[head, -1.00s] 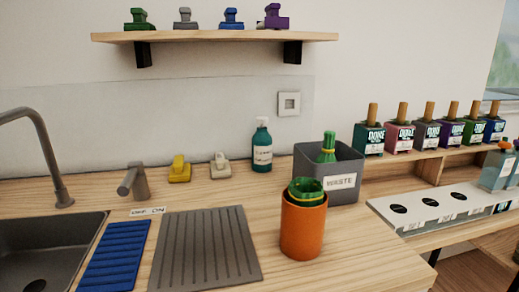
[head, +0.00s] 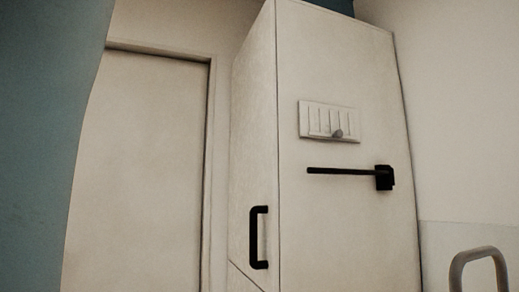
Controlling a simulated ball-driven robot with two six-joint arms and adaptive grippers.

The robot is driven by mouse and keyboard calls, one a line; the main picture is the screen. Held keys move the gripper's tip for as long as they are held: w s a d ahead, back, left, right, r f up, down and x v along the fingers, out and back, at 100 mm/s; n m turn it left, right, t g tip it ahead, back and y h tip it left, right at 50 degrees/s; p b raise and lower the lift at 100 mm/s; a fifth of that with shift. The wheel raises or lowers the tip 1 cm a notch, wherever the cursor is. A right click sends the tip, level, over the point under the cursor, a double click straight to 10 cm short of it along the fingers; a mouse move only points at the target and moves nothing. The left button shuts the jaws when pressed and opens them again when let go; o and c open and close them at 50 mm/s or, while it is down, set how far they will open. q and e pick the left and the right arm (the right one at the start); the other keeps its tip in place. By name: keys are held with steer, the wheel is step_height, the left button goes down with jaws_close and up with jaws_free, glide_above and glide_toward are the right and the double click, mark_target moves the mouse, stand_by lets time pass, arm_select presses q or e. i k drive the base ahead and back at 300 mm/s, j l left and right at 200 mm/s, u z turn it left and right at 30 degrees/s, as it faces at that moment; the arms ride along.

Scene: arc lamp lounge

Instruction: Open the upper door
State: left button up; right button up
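The tall off-white cabinet (head: 345,235) stands in the middle of the head view. Its upper door (head: 252,150) is the narrow left face, seen at a slant, and it looks closed. A black vertical bar handle (head: 253,238) sits low on this door near the cabinet's front corner. A slanting seam (head: 246,276) runs below the handle; what lies under it is mostly cut off by the frame. Neither of my grippers is in view.
The cabinet's right face carries a pale slotted panel with a knob (head: 329,121) and a black horizontal bar (head: 345,171) on a black mount. A plain room door (head: 140,170) stands at left, beside a teal surface (head: 45,120). A curved grey tap (head: 480,254) shows at lower right.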

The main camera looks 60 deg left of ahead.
mark_target(253, 229)
steer(key=u, duration=1.85)
steer(key=i+j+u, duration=0.6)
steer(key=i+l, duration=0.1)
